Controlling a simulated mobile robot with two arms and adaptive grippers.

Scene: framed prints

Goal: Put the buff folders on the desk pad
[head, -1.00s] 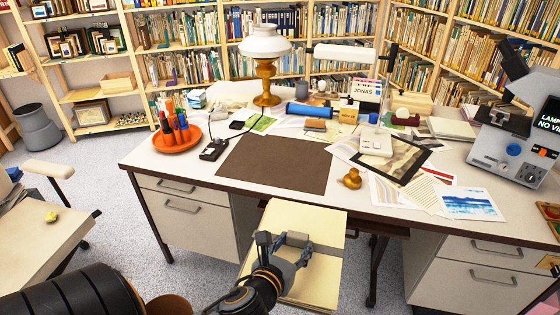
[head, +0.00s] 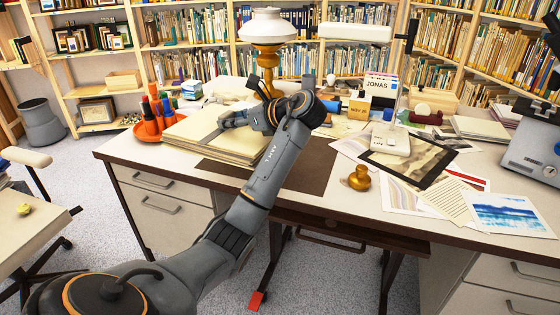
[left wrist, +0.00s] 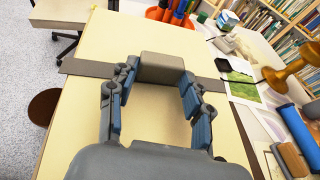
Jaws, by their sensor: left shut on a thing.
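The buff folders (head: 195,137) form a thick stack in the head view, over the left part of the brown desk pad (head: 312,168) and the desk top left of it. I cannot tell whether the stack rests or hangs just above. My left gripper (head: 228,121) is at the stack's upper right side, its arm hiding part of stack and pad. In the left wrist view, the fingers (left wrist: 160,76) close on a grey-brown block (left wrist: 163,67) on top of the buff folders (left wrist: 95,95). My right gripper is not in view.
An orange tray with pens (head: 150,130) is close to the stack's left corner. A brass lamp (head: 266,60) stands behind my gripper. A small brass object (head: 359,178), prints (head: 410,165) and papers lie right of the pad. The pad's right part is clear.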

